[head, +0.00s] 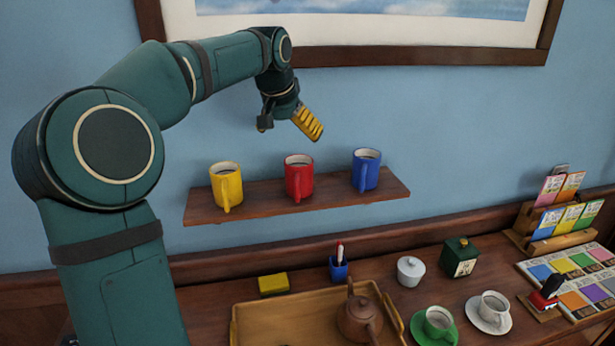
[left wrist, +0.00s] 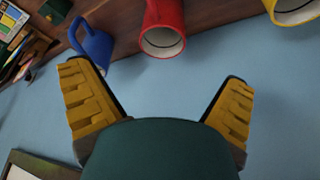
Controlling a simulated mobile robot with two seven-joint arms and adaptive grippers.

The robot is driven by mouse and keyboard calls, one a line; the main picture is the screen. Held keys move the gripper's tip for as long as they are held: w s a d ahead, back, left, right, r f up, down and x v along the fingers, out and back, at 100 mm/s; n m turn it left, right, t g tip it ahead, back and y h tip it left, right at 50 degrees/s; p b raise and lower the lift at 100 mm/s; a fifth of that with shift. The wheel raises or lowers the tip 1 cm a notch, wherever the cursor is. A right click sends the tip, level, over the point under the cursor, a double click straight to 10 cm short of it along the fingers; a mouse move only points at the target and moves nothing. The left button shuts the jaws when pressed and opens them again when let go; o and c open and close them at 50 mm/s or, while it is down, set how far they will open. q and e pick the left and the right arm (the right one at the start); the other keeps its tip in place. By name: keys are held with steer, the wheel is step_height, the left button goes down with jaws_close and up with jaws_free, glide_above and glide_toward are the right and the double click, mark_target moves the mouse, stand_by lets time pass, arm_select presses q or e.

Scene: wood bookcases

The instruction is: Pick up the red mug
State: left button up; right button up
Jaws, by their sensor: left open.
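The red mug (head: 299,179) stands upright in the middle of a wooden wall shelf (head: 240,207), its handle facing me. A yellow mug (head: 226,186) stands to its left and a blue mug (head: 365,170) to its right. My left gripper (head: 308,124) is above the shelf, over the red mug and apart from it. In the left wrist view its two yellow-padded fingers (left wrist: 158,92) are spread with nothing between them. There the red mug (left wrist: 165,28) is beyond the fingertips, cut off by the top edge. My right gripper is not in view.
A framed picture (head: 420,56) hangs above. Below the shelf, a table (head: 205,312) carries a tray (head: 237,332) with a teapot (head: 359,314), a green cup (head: 437,322), a white cup (head: 492,307) and cards (head: 540,272). The wall between picture and shelf is bare.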

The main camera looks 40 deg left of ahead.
mark_target(298, 170)
arm_select(q)
steer(key=x, duration=0.6)
steer(key=b+x, duration=0.1)
steer(key=x, duration=0.6)
steer(key=shift+s+a, duration=0.15)
steer(key=shift+a, duration=0.1)
steer(key=shift+r, duration=0.15)
steer(key=c, duration=1.2)
